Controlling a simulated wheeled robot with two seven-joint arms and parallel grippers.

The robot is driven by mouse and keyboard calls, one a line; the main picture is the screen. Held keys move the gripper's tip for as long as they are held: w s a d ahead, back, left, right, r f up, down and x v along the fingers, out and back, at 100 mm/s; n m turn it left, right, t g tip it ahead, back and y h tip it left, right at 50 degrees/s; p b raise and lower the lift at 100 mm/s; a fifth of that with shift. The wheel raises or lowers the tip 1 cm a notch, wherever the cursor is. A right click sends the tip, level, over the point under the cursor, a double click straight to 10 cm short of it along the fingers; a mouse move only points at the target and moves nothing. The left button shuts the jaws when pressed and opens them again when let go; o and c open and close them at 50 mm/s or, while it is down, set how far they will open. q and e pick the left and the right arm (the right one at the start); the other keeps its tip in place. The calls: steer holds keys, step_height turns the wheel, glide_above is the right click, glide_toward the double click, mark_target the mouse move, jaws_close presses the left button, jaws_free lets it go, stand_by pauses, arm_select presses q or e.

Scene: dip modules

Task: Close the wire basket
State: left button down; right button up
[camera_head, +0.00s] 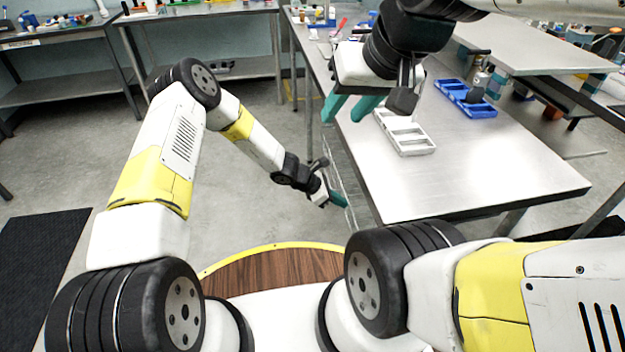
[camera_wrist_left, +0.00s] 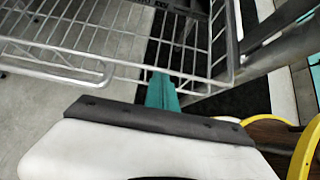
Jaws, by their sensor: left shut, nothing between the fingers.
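The wire basket (camera_wrist_left: 120,38) fills the upper part of the left wrist view. In the head view only a thin edge of its wires (camera_head: 338,178) shows, below the left edge of the metal table. My left gripper (camera_head: 339,200) is low beside that table edge, with its fingers shut and empty. In the left wrist view the teal fingers (camera_wrist_left: 161,92) are together at the basket's front rim; whether they touch it I cannot tell. How far out the basket stands is unclear. My right gripper (camera_head: 350,108) is above the table's left edge, its teal fingers apart and empty.
The metal table (camera_head: 480,175) holds a white divided tray (camera_head: 408,148) near my right gripper and a blue divided tray (camera_head: 482,109) farther right. Its front part is clear. The floor (camera_head: 270,135) left of the table is open. Other workbenches (camera_head: 70,90) stand at the back.

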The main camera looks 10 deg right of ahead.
arm_select(q)
steer(key=shift+d, duration=1.75)
steer(key=shift+d, duration=0.1)
